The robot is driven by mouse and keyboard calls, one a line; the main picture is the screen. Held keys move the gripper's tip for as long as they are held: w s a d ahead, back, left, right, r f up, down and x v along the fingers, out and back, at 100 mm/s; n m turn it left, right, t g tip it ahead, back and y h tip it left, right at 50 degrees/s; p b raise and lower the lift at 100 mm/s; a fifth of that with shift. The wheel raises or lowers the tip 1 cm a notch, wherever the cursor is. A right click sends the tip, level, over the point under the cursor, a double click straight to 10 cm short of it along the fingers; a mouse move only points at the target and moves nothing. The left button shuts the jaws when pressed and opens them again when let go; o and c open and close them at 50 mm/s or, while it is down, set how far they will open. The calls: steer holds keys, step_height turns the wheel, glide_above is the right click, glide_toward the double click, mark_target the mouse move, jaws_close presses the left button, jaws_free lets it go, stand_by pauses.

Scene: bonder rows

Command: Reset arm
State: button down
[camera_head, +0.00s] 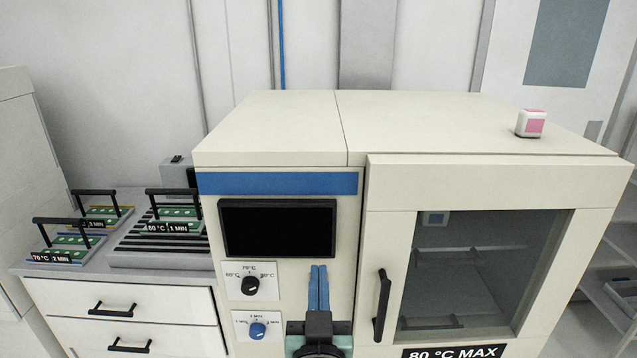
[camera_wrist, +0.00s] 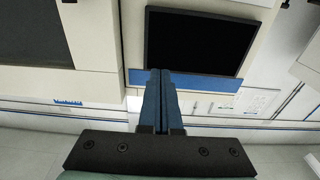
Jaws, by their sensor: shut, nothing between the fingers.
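My gripper (camera_head: 319,288) has blue fingers that are pressed together with nothing between them. In the head view it is low in the middle, in front of the oven (camera_head: 345,128), between the knobs and the door handle. In the wrist view the gripper (camera_wrist: 160,75) points up toward the dark display (camera_wrist: 197,40), with its fingers side by side. The oven is cream, with a blue stripe, a dark display (camera_head: 277,229) and a closed door with a dark window (camera_head: 484,268). The door carries an "80 °C MAX" label (camera_head: 453,352).
A black door handle (camera_head: 382,305) sticks out just right of my gripper. Two knobs, black (camera_head: 250,286) and blue (camera_head: 257,331), are to its left. Handled trays with green boards (camera_head: 175,213) stand on the left counter. A pink-and-white cube (camera_head: 531,123) sits on the oven.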

steer(key=s+r+t, duration=0.2)
steer(key=r, duration=0.9)
steer(key=s+r+t, duration=0.2)
steer(key=r, duration=0.8)
steer(key=s+r+t, duration=0.4)
steer(key=s+r, duration=0.8)
steer(key=r, duration=0.5)
steer(key=shift+s+t, duration=0.3)
steer(key=shift+s, duration=0.1)
